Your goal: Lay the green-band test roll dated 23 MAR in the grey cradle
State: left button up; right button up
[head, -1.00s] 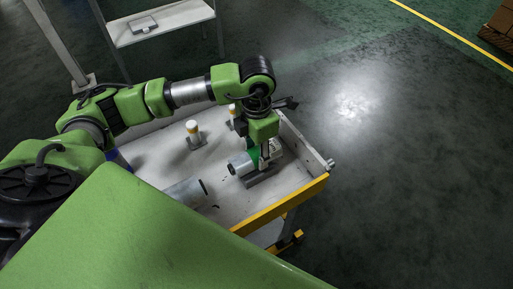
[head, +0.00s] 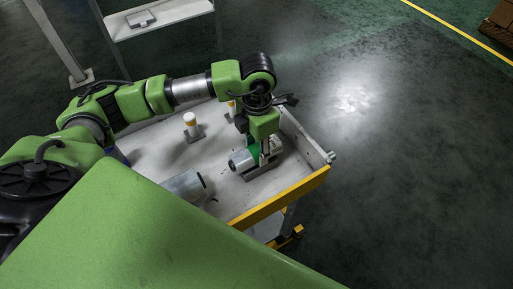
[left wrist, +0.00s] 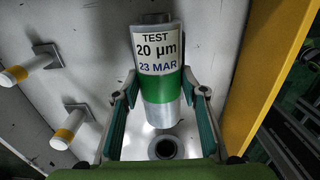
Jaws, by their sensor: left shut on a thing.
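The test roll (head: 240,161) has a green band, and its label reads TEST 20 µm 23 MAR in the left wrist view (left wrist: 159,60). My left gripper (head: 265,152) points down with its jaws shut on this roll. In the left wrist view its fingers (left wrist: 161,88) flank the green band. The grey cradle (head: 259,174) shows directly beneath the roll in the head view. The roll lies roughly level along it, but I cannot tell whether it touches the cradle. My right gripper is not in view.
The tray cart has a yellow front edge (head: 285,199). Dark floor (head: 400,180) to the right is free. A shelf (head: 165,16) stands at the back.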

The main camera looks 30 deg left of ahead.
pick_arm(q)
jog(key=shift+f+b, duration=0.4)
jog(key=shift+f, duration=0.05)
jog(key=o, duration=1.4)
jog(key=shift+r, duration=0.1)
notch_tip(320, 180, up, 12)
jog(key=shift+f, duration=0.1)
